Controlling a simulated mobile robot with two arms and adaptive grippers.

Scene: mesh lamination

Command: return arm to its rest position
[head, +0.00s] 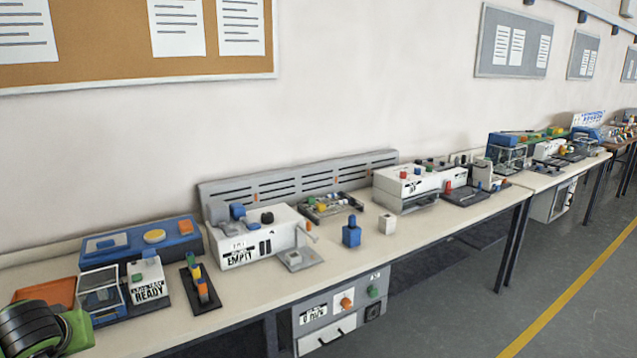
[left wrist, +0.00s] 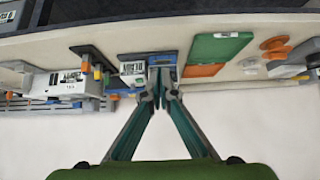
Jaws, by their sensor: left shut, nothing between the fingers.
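My left gripper (left wrist: 163,68) shows in the left wrist view. Its two long teal fingers meet at the tips, with nothing between them. I cannot tell how far the tips are from the box. In the head view the same READY box (head: 148,280) stands on the left part of the long bench (head: 330,265). The left fingertips do not show in the head view. My right gripper is in neither view.
Near the READY box are a blue case (head: 145,240), an orange panel (head: 45,292) and a black rack of coloured pieces (head: 200,290). Bare bench surrounds these blocks.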

